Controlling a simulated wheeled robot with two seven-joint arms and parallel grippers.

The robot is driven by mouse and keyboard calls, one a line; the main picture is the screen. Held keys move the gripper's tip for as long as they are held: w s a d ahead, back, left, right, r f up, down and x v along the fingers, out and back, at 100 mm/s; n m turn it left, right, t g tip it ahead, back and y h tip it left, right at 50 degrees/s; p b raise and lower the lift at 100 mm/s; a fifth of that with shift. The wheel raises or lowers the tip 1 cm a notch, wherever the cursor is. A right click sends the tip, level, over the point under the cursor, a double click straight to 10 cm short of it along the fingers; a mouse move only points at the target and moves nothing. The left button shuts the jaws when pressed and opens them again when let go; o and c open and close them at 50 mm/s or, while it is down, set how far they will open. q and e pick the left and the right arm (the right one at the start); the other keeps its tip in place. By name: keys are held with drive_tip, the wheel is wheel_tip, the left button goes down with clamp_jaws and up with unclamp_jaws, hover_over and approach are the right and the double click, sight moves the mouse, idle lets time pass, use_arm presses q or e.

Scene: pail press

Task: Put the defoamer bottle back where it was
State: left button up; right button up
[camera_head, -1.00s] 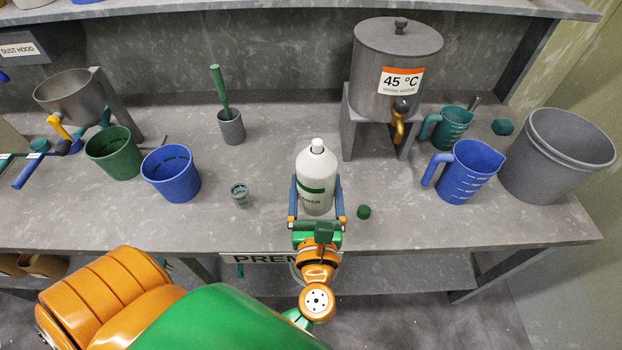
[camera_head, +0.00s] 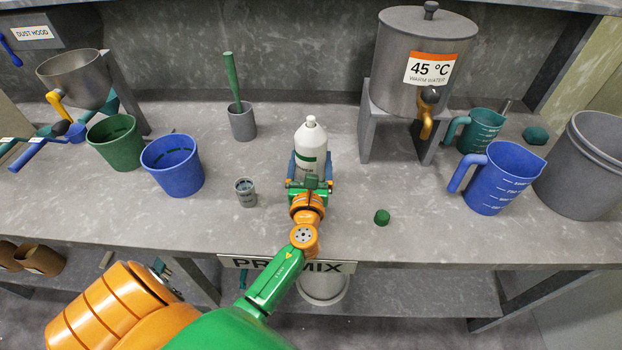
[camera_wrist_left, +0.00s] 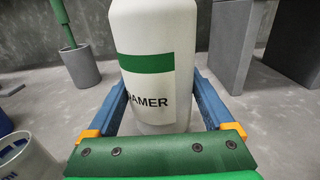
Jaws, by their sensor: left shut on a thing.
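The defoamer bottle (camera_head: 311,142) is white with a green band and a white cap, and stands upright over the middle of the bench. My left gripper (camera_head: 312,176) has its blue fingers on both sides of the bottle and is shut on it. In the left wrist view the bottle (camera_wrist_left: 155,65) fills the space between the fingers, and its label reads "AMER". I cannot tell whether its base touches the bench; the gripper hides part of it. My right gripper is not in view.
A small grey cup (camera_head: 246,193) stands left of the bottle, and a green cap (camera_head: 382,217) lies to its right. A grey holder (camera_head: 242,122) with a green-handled tool is behind left. The warm water tank stand (camera_head: 377,135) is behind right. Bench between them is clear.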

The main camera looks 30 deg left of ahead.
use_arm(q)
wheel_tip(320, 180, down, 4)
drive_tip(key=b, duration=0.2)
drive_tip(key=shift+r+b, duration=0.15)
drive_tip(key=shift+b, duration=0.25)
drive_tip(key=shift+r+p, duration=0.35)
drive_tip(key=shift+f, duration=0.1)
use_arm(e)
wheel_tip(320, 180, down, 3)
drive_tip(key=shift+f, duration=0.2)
use_arm(q)
drive_tip(key=o, duration=1.4)
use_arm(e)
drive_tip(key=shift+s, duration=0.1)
